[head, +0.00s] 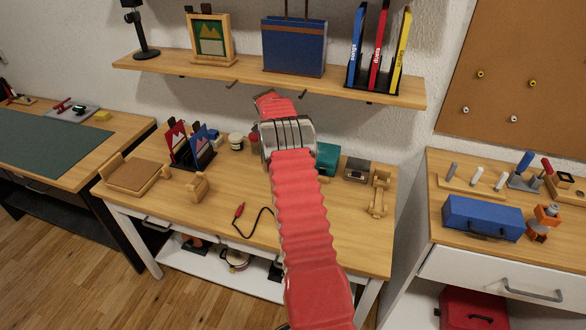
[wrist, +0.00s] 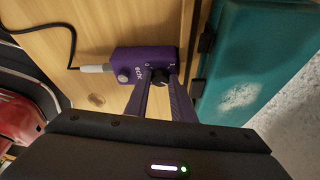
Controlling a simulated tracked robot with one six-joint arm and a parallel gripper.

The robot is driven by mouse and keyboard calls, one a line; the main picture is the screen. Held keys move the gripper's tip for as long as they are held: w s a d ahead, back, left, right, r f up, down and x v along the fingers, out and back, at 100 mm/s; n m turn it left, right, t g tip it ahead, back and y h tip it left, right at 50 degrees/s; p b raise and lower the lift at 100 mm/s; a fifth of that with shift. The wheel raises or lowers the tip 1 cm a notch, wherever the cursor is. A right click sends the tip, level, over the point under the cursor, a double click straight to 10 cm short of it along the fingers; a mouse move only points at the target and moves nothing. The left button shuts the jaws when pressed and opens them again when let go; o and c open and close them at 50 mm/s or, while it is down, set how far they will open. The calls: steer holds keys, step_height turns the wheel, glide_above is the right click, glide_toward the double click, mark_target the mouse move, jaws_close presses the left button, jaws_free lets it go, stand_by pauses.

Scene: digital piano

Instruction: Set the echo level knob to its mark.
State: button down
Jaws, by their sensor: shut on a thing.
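A purple box (wrist: 135,62) with lettering that seems to read "echo" lies on the wooden table in the wrist view, with a cable plugged into its left side. The black echo level knob (wrist: 159,76) sits near its right end. My gripper (wrist: 161,87) comes from below in that view, its two purple-grey fingers converging on the knob, shut on it. The fingertips partly cover the knob, and I cannot make out its pointer or mark. In the head view my red-sleeved arm hides the box and gripper.
A teal case (wrist: 265,55) lies close to the right of the box; it also shows in the head view (head: 327,159). A black cable (wrist: 72,38) runs left from the box. A wooden shelf (head: 190,68) hangs above the table. The table's front (head: 215,225) is mostly free.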

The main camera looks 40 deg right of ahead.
steer(key=shift+s+f, duration=0.1)
stand_by(0.3)
steer(key=c, duration=1.5)
jaws_free()
steer(key=shift+c, duration=0.2)
